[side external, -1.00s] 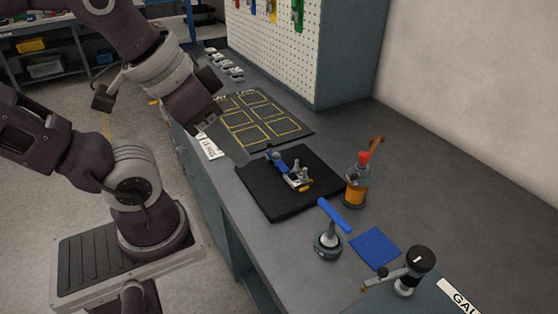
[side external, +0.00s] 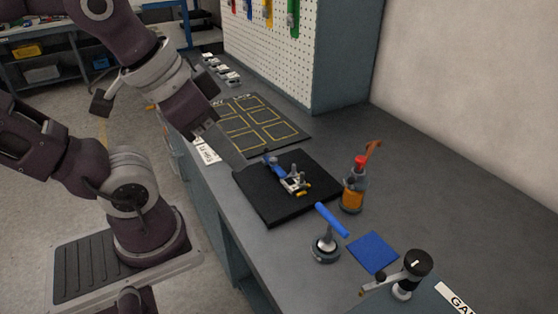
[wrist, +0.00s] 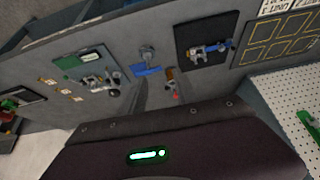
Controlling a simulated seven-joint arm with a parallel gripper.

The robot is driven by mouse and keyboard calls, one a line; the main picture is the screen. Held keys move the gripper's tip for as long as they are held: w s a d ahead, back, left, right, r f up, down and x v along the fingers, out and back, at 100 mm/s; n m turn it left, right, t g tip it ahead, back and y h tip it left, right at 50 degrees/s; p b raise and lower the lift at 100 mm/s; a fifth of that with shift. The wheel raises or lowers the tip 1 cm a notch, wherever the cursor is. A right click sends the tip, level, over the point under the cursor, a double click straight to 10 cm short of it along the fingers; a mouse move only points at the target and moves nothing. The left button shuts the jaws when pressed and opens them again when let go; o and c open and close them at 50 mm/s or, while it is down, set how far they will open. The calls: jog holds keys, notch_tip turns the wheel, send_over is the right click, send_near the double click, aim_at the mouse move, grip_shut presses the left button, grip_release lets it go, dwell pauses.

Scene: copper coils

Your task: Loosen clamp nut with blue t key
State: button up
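The blue T key (side external: 331,220) stands tilted in a round grey holder (side external: 325,252) on the bench, its blue bar at the top. My gripper (side external: 226,147) is above the bench's left edge, left of the mat and apart from both. Its fingers look open and empty in the wrist view (wrist: 156,95).
An orange bottle with a red cap (side external: 354,188) stands right of the mat. A blue cloth square (side external: 373,252) and a black-knobbed tool (side external: 414,266) are at the front right. A yellow-outlined board (side external: 262,124) and a pegboard (side external: 290,60) lie behind.

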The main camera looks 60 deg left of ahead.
jog(key=w+d+f+m+g, duration=0.2)
jog(key=w+m+g, duration=0.1)
jog(key=w+m, duration=0.6)
jog(key=m+g, duration=0.2)
jog(key=m, duration=0.6)
send_over(332, 216)
notch_tip(332, 216, down, 9)
jog(key=shift+s+r, duration=0.1)
jog(key=shift+d+f+m+g, duration=0.1)
jog(key=shift+f+m+g, duration=0.1)
jog(key=shift+m+g, duration=0.15)
jog(key=shift+f, duration=2.25)
jog(key=shift+f, duration=0.35)
jog(key=shift+f, duration=1.4)
jog(key=shift+c, duration=0.5)
